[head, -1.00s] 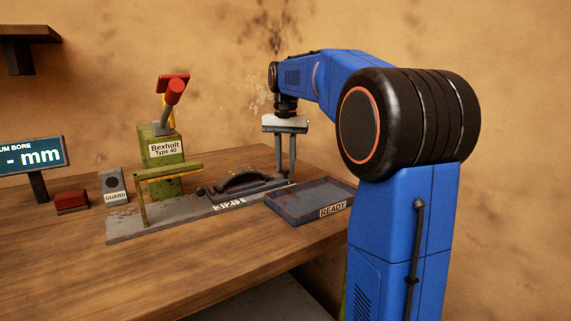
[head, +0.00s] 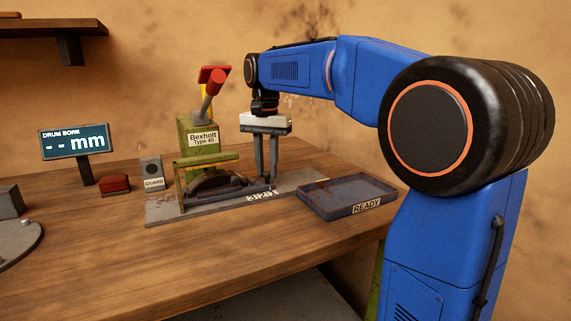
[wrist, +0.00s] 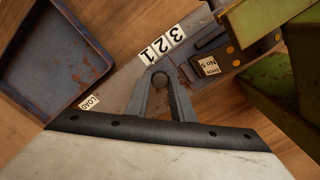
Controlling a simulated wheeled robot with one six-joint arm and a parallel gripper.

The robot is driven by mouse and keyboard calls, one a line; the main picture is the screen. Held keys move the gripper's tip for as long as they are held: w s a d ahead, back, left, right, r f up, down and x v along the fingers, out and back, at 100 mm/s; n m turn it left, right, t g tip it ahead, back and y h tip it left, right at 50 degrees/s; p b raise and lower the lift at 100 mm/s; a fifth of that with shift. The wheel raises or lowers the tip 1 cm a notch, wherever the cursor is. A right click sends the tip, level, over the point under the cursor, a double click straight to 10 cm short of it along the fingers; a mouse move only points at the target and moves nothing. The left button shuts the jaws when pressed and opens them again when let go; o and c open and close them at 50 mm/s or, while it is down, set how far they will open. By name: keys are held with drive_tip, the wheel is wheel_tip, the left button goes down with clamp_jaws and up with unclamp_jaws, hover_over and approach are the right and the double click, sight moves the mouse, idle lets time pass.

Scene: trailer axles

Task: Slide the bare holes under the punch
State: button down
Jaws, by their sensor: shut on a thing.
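The green press (head: 198,140), labelled Bexholt Type 40, has a red-topped lever and stands behind its base plate (head: 165,211). The dark carriage with the curved shoe (head: 212,182) sits low on the plate, partly behind the green guard bar (head: 207,160). My gripper (head: 267,179) points down at the carriage's right end. In the wrist view my gripper (wrist: 161,84) is shut on a small round dark knob (wrist: 160,79). Beside it are the marks 1, 2, 3 (wrist: 163,43) and a shoe label (wrist: 209,66). Copper-coloured dots show near the press; the punch tip and holes cannot be made out.
The READY tray (head: 308,204) is empty, right of the plate. A LOAD mark (wrist: 89,102) lies on the plate near the tray. The drum bore display (head: 76,142), a red block (head: 115,184) and the guard box (head: 152,172) stand left.

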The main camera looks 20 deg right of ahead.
drive_tip(key=shift+a, duration=1.45)
drive_tip(key=c, duration=1.5)
unclamp_jaws()
drive_tip(key=shift+c, duration=0.2)
wheel_tip(320, 180, up, 18)
drive_tip(key=shift+f, duration=0.25)
drive_tip(key=shift+s, duration=0.1)
